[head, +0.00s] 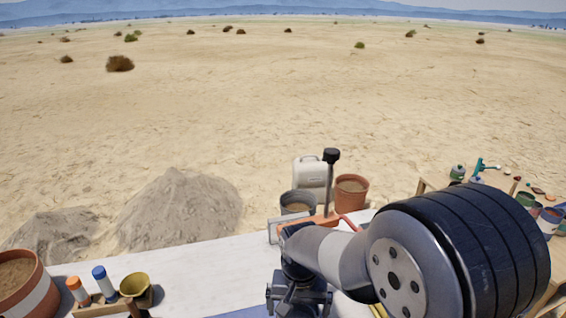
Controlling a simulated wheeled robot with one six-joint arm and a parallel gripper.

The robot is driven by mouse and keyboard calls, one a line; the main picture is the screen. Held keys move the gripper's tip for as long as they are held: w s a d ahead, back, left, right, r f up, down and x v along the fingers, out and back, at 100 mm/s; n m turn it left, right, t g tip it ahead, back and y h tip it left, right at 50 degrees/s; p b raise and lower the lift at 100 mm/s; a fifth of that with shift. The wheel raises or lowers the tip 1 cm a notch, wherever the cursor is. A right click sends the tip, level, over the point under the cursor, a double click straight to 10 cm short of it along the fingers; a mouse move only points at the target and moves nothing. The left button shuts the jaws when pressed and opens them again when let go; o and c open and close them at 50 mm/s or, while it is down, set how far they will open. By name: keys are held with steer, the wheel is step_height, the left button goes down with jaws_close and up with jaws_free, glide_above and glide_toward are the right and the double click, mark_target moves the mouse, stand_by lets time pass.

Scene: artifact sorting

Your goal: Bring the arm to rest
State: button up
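My arm (345,262) fills the lower right of the head view, with a large grey and black joint close to the camera. The arm reaches left from this joint and bends down over the white table (215,280). The dark end of the arm, with my gripper (300,299), is at the bottom edge of the view. Its fingertips are not clearly visible, so I cannot tell whether it is open or holds anything.
A grey pot (299,203), a terracotta pot (351,193) and a white canister (311,171) stand behind the arm. At left are a striped bucket (28,288), small bottles (103,281) and a yellow cup (136,289). Sand mounds (180,210) lie beyond. Colored pots (549,221) stand at right.

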step_height(320, 180, down, 2)
steer(key=shift+f, duration=0.2)
steer(key=shift+r+p, duration=0.3)
steer(key=shift+r, duration=0.2)
